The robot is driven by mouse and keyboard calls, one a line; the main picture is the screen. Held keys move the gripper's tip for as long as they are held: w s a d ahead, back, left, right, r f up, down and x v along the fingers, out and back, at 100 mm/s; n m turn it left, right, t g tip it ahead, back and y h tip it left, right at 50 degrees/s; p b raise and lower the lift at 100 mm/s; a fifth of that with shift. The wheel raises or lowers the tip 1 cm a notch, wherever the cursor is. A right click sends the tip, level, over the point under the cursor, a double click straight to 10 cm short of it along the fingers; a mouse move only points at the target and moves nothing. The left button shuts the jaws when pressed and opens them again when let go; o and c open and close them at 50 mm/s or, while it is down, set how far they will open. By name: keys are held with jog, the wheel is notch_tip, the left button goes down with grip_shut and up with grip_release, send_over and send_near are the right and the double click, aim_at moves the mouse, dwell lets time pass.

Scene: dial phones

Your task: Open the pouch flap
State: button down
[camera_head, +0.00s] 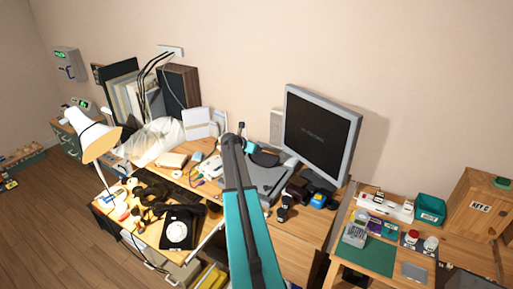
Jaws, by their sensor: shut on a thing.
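My teal and dark arm rises from the bottom centre and bends over the desk. Its end, my gripper (264,158), is small and dark beside a teal wrist part, above the grey flat device on the desk. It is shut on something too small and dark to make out. I cannot pick out the pouch or its flap with certainty. A dark brown item (297,188), possibly the pouch, lies below and right of my gripper, near the monitor's foot. My arm hides part of the desk's middle.
The monitor (319,136) stands close to the right of my gripper. A grey flat device (268,178) lies below it. A side table with a green mat (366,256) is at right.

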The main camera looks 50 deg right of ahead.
jog(key=shift+w+a, duration=0.15)
jog(key=shift+w, duration=0.1)
dwell(0.3)
dwell(0.4)
jog(key=c, duration=1.6)
grip_release()
jog(key=shift+c, duration=0.2)
jog(key=shift+a, duration=0.1)
jog(key=b+v, duration=0.5)
jog(key=v, duration=0.8)
jog(key=shift+a+r, duration=0.2)
jog(key=shift+a, duration=0.05)
jog(key=shift+c, duration=0.4)
